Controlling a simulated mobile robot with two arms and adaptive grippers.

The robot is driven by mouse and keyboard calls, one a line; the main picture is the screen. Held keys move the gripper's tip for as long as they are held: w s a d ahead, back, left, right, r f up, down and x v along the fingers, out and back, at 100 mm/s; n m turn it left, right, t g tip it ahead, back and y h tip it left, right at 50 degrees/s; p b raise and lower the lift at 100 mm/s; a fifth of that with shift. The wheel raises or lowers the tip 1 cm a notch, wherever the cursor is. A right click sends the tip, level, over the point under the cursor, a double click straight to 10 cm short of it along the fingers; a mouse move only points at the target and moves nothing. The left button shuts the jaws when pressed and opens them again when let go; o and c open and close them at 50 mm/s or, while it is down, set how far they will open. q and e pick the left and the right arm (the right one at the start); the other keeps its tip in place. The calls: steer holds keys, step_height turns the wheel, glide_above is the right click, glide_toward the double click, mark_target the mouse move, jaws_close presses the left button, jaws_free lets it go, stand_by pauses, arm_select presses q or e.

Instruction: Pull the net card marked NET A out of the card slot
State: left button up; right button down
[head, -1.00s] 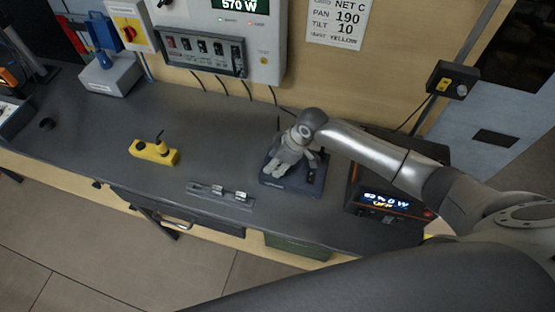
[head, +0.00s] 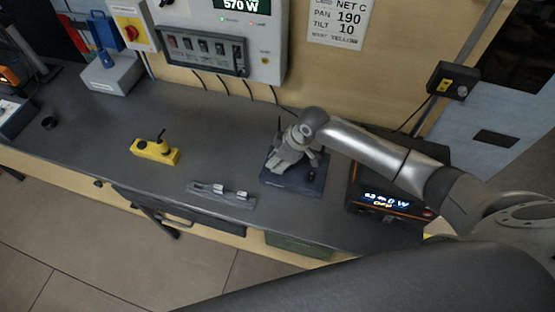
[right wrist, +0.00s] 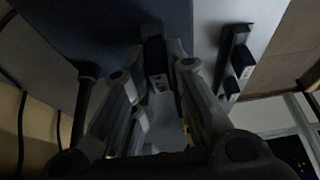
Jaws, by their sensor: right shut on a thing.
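My right gripper (head: 279,165) is over the dark blue box (head: 304,188) on the desk, fingers pointing down toward its front left. In the right wrist view the right gripper (right wrist: 160,85) is shut on a small dark card (right wrist: 158,83) with a pale label. The label is too small and dark to read. The card lies at the edge of the dark blue box (right wrist: 100,25); I cannot tell how much of it is in the slot, which the fingers hide. My left gripper is not in view.
A grey rack (head: 203,197) with small cards lies left of the box; it also shows in the right wrist view (right wrist: 233,65). A yellow device (head: 155,152) stands farther left. An orange-edged display unit (head: 384,204) is close on the right. The desk between is clear.

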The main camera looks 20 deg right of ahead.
steer(key=shift+r+p, duration=1.1)
steer(key=shift+r, duration=0.15)
steer(key=shift+r, duration=0.1)
steer(key=shift+r+p, duration=1.45)
steer(key=shift+p, duration=0.3)
